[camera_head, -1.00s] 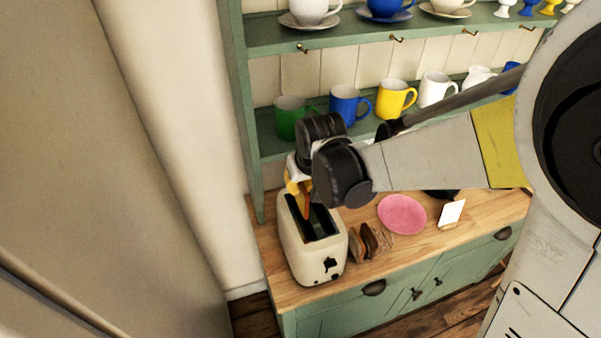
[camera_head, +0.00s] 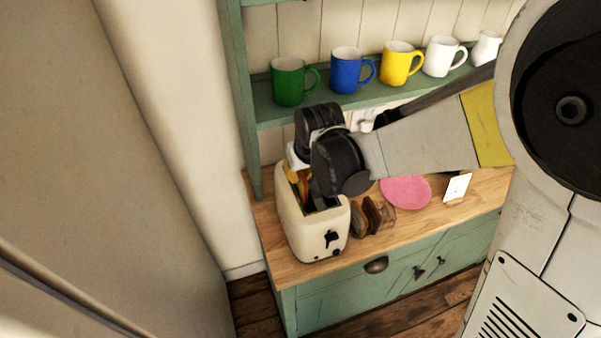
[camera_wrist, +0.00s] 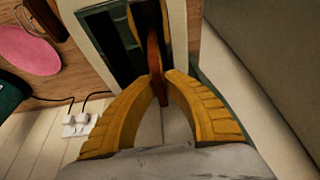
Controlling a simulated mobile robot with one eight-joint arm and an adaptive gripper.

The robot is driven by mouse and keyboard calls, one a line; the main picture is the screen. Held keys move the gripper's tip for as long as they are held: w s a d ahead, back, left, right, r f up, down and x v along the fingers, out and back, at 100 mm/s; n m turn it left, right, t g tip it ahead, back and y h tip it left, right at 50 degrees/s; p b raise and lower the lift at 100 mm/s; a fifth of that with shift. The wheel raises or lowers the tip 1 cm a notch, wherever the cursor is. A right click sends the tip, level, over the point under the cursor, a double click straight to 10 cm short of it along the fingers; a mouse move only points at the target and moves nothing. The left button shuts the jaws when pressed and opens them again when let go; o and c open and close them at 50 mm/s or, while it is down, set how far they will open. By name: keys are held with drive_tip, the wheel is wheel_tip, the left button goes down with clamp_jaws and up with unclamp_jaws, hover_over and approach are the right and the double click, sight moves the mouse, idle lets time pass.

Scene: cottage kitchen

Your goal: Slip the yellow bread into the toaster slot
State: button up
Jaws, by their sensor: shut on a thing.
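The cream toaster (camera_head: 300,232) stands at the left end of the wooden counter, with long dark slots in its top. In the wrist view, its pale rim (camera_wrist: 88,28) and dark slots lie beyond my fingers. My gripper (camera_wrist: 155,75) has yellow fingers shut on a thin bread slice (camera_wrist: 154,52), seen edge-on with a reddish-brown edge. The slice lines up with the toaster's slots. In the head view, my gripper (camera_head: 302,188) is at the toaster's top, and my wrist hides much of it. I cannot tell how deep the slice sits.
Several brown slices (camera_head: 372,216) stand just right of the toaster. A pink plate (camera_head: 406,191) and a white card (camera_head: 457,187) lie farther right. Green, blue, yellow and white mugs line the shelf (camera_head: 268,108) behind. A wall socket (camera_wrist: 76,124) with cords shows in the wrist view.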

drive_tip(key=o, duration=0.8)
drive_tip(key=shift+c, duration=0.2)
drive_tip(key=v, duration=1.2)
drive_tip(key=shift+s, duration=0.1)
